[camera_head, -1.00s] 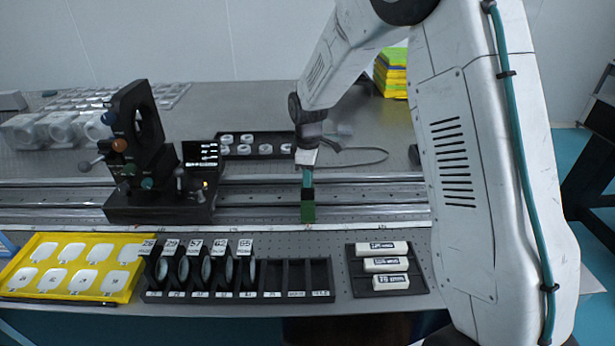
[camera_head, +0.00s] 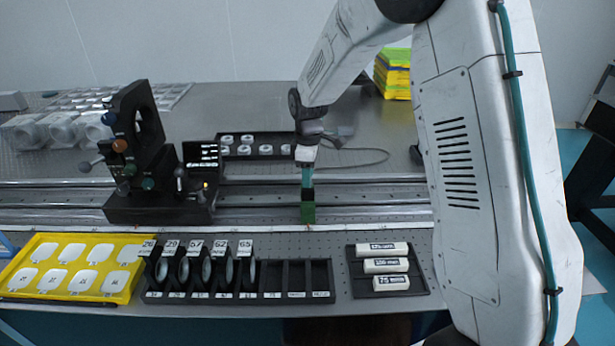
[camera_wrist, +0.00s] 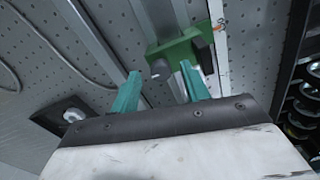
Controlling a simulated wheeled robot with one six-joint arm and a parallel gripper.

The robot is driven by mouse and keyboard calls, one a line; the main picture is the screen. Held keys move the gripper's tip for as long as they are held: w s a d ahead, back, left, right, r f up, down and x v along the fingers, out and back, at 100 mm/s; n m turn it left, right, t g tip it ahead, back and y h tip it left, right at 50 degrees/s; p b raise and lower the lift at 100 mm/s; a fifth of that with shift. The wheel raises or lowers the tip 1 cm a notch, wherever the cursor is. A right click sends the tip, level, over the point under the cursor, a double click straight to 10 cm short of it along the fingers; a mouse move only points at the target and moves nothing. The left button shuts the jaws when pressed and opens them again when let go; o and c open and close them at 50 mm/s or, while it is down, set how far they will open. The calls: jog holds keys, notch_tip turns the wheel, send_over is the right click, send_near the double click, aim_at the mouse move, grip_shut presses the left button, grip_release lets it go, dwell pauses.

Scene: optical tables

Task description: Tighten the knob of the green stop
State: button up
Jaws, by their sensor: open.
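The green stop (camera_head: 308,213) stands on the rail along the table, right of the black optical mount. In the wrist view the green stop (camera_wrist: 182,55) carries a small grey knob (camera_wrist: 160,69) on its near side and a dark block at its right. My gripper (camera_wrist: 158,86) has two teal fingers, open and empty. The knob lies between and just beyond the fingertips, and I see no contact. In the head view my gripper (camera_head: 307,183) points down just above the stop. The knob cannot be made out there.
A black optical mount (camera_head: 155,208) stands on the rail at left. In front are a yellow tray (camera_head: 20,268), a black lens rack (camera_head: 273,278) and a black holder with white blocks (camera_head: 357,284). A grey cable (camera_head: 372,161) lies behind the gripper. The rail right of the mount is otherwise clear.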

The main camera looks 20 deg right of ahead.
notch_tip(320, 180, up, 7)
jog(key=shift+f, duration=0.1)
dwell(0.6)
jog(key=shift+s+m, duration=0.1)
jog(key=shift+m, duration=0.4)
jog(key=s+r+m, duration=0.3)
jog(key=s+r, duration=0.1)
jog(key=s, duration=0.8)
jog(key=s+d+r+m, duration=0.1)
jog(key=s+r+m, duration=0.3)
jog(key=s, duration=0.9)
jog(key=s+d+r+m+t, duration=0.1)
jog(key=s+r+m, duration=0.3)
jog(key=s, duration=0.9)
jog(key=shift+d, duration=0.25)
